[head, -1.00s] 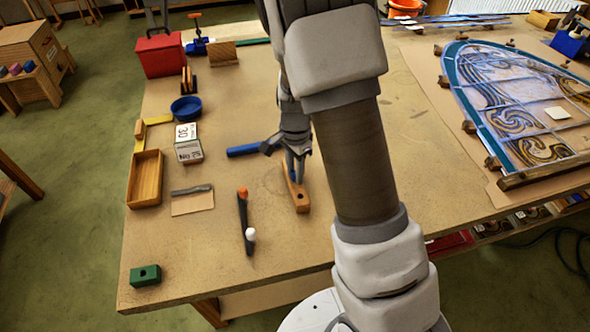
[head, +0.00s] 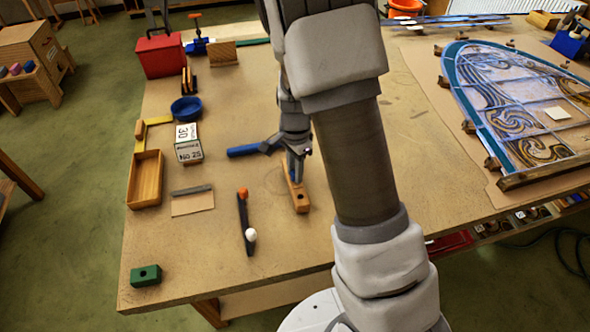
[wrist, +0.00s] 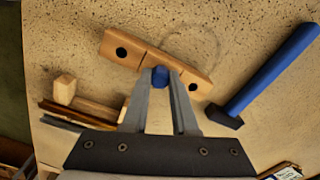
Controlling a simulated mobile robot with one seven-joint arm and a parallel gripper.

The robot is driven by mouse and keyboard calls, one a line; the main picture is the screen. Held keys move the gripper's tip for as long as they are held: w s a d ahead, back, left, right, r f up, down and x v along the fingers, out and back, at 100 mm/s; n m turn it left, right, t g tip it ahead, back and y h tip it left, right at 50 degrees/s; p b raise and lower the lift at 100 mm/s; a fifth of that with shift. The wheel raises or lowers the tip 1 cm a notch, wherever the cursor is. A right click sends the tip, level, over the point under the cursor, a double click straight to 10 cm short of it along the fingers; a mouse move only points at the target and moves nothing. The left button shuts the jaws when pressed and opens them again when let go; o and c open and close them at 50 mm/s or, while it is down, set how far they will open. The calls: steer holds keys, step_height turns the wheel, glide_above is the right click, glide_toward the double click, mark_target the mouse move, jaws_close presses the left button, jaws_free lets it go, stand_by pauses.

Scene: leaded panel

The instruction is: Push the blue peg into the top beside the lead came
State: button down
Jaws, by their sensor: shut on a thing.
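The blue peg (wrist: 160,77) is between the fingertips of my gripper (wrist: 166,76), which is shut on it. In the wrist view the peg overlaps the near edge of a wooden block (wrist: 137,56), between its two dark holes. I cannot tell whether it touches the block. In the head view my gripper (head: 297,165) is at the far end of the same block (head: 299,199), and the peg is not clearly visible. A grey strip (head: 192,190), possibly the lead came, lies across a piece of card at the left.
A blue-handled hammer (head: 245,151) lies close left of my gripper; the wrist view shows it at right (wrist: 268,72). A dark tool with orange and white ends (head: 245,222), a wooden tray (head: 146,180) and a green block (head: 146,276) are nearby. The leaded panel (head: 520,100) is at right.

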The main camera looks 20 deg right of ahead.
steer(key=shift+r+p, duration=0.6)
steer(key=shift+r, duration=0.2)
stand_by(0.8)
steer(key=shift+r+p, duration=1.3)
steer(key=shift+r, duration=0.3)
steer(key=c, duration=1.4)
jaws_free()
jaws_close()
